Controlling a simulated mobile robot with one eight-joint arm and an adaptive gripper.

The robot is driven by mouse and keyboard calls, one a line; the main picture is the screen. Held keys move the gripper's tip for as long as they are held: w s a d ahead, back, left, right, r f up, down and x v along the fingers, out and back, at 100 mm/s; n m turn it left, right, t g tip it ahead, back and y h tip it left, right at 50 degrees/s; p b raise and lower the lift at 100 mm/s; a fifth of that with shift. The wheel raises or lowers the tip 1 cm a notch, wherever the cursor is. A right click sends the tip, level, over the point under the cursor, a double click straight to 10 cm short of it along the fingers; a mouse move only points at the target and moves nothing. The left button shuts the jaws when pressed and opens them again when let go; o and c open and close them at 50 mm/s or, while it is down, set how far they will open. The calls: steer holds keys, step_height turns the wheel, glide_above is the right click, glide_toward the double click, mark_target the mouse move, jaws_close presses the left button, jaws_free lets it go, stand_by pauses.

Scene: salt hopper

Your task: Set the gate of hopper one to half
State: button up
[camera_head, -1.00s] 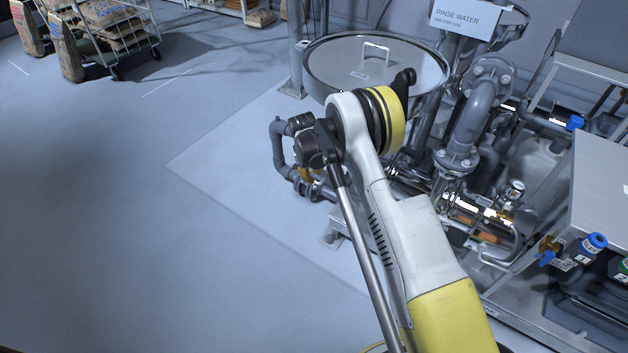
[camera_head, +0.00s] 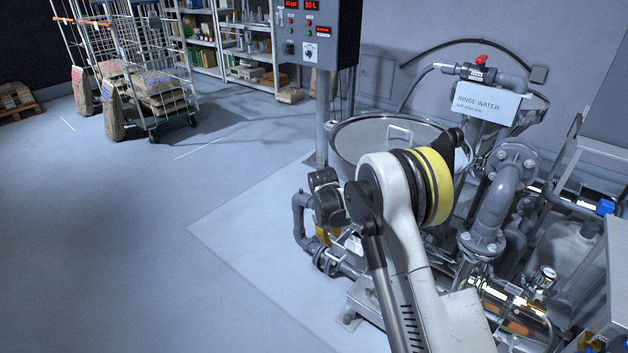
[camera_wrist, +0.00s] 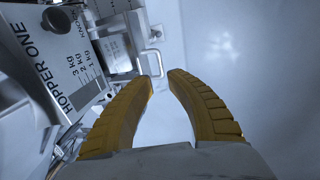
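A white plate lettered HOPPER ONE (camera_wrist: 62,62) fills the upper left of the wrist view, turned sideways, with a scale reading 3 kg, 2 kg and 1 kg. A dark round knob (camera_wrist: 58,22) shows near its upper end. A silver U-shaped handle (camera_wrist: 152,62) sits beside boxy metal parts, just past my left fingertip; I cannot tell whether they touch. My gripper (camera_wrist: 161,78) has its yellow fingers apart, with nothing seen between them. I cannot tell which part is the gate.
A lidded steel tank (camera_head: 345,148) stands behind my arm. Pipework with a RINSE WATER sign (camera_head: 487,103) crowds the right. A control box (camera_head: 318,30) stands behind the tank.

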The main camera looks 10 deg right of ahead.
steer(key=s+d+r+m+t, duration=0.1)
steer(key=s+r, duration=0.3)
steer(key=r, duration=0.4)
steer(key=s+d+r+m+t+y, duration=0.1)
steer(key=s+r+m, duration=0.1)
steer(key=s+r, duration=0.45)
steer(key=s+d+r+m, duration=0.1)
steer(key=s+d+r, duration=0.15)
steer(key=r, duration=0.75)
steer(key=s+r+m+t, duration=0.1)
steer(key=s+m, duration=0.1)
steer(key=s, duration=0.9)
steer(key=s+d+r+m+t, duration=0.1)
steer(key=s+r+m+t, duration=0.1)
steer(key=s, duration=1)
steer(key=shift+d+r+m+y, duration=0.15)
steer(key=shift+m+y, duration=0.15)
steer(key=shift+m, duration=0.1)
steer(key=shift+s, duration=0.4)
steer(key=shift+c, duration=1.1)
steer(key=shift+s+f+t, duration=0.15)
steer(key=shift+f+t, duration=0.1)
steer(key=shift+t, duration=0.05)
jaws_close()
